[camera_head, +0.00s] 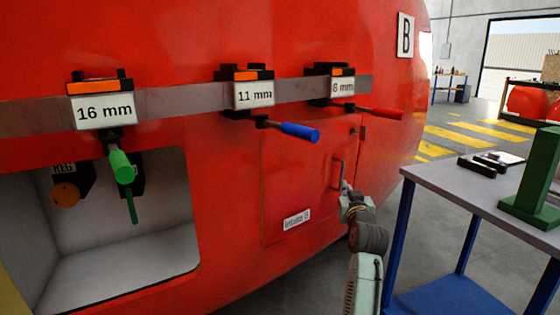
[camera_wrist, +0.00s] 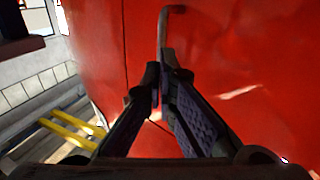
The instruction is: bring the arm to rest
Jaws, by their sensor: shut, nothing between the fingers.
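My gripper (camera_wrist: 160,82) is shut and empty in the wrist view, its fingertips close to the lower end of a bent metal handle (camera_wrist: 163,28) on the red nosecone. I cannot tell whether they touch it. In the head view my arm reaches up from the bottom right, and my gripper (camera_head: 346,192) is at the handle (camera_head: 338,172) of the closed hatch door (camera_head: 290,185). The fingertips are small and hard to make out there.
The red nosecone (camera_head: 225,215) carries green (camera_head: 121,165), blue (camera_head: 300,132) and red (camera_head: 378,112) handled tools under size labels. An open recess (camera_head: 150,235) is at lower left. A grey table (camera_head: 440,185) with a green stand (camera_head: 535,185) is close on my arm's right.

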